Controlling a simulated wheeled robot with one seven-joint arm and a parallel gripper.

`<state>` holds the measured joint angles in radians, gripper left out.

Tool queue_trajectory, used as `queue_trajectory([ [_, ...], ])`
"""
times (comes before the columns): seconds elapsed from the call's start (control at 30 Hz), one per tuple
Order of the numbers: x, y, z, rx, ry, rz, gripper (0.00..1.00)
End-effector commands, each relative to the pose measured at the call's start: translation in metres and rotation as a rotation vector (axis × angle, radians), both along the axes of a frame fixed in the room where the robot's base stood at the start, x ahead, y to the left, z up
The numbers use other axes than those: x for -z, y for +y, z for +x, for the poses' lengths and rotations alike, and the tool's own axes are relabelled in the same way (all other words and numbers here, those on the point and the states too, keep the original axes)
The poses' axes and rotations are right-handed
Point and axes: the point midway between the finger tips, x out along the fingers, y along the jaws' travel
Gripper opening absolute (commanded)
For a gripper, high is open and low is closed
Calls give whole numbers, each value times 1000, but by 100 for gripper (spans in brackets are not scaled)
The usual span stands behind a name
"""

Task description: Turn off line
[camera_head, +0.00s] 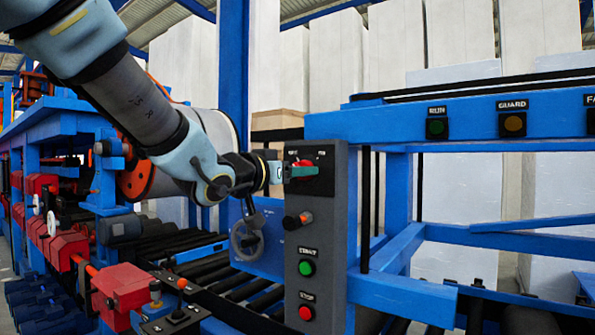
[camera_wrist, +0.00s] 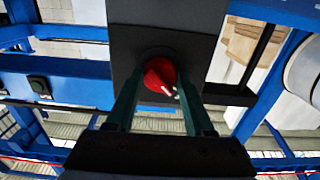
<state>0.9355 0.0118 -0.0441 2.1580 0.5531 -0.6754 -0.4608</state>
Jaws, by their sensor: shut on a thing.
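A dark grey control panel (camera_head: 325,240) stands upright in the head view. Near its top is a red rotary switch (camera_head: 318,180) under two small white labels too blurred to read. My gripper (camera_head: 290,171) is at this switch, its green fingers shut on it. In the wrist view the red switch (camera_wrist: 160,76) shows between the two fingers, with a white mark on its lower right. Below on the panel are a black selector with an orange tip (camera_head: 298,220), a green START button (camera_head: 307,268) and a red STOP button (camera_head: 306,312).
A blue beam (camera_head: 470,127) to the right carries RUN (camera_head: 437,127) and GUARD (camera_head: 512,124) lamps, both dark-rimmed. A roller conveyor (camera_head: 215,270), a grey handwheel (camera_head: 247,240) and red machine units (camera_head: 122,290) are left of the panel. A large white roll (camera_head: 215,130) is behind my arm.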

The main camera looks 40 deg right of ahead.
Motion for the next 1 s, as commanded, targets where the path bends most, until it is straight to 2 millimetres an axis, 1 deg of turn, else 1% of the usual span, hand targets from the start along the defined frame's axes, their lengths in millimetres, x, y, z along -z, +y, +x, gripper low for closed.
queue_trajectory([
  [0.23,0,0,0,0,5,-1,0],
  [0.27,0,0,0,0,5,-1,55],
  [0.5,0,0,0,0,3,-1,82],
  [0.8,0,2,0,-1,2,-1,83],
  [0.87,1,6,-1,-1,1,-2,83],
  [1.0,1,25,-6,-2,0,-3,83],
])
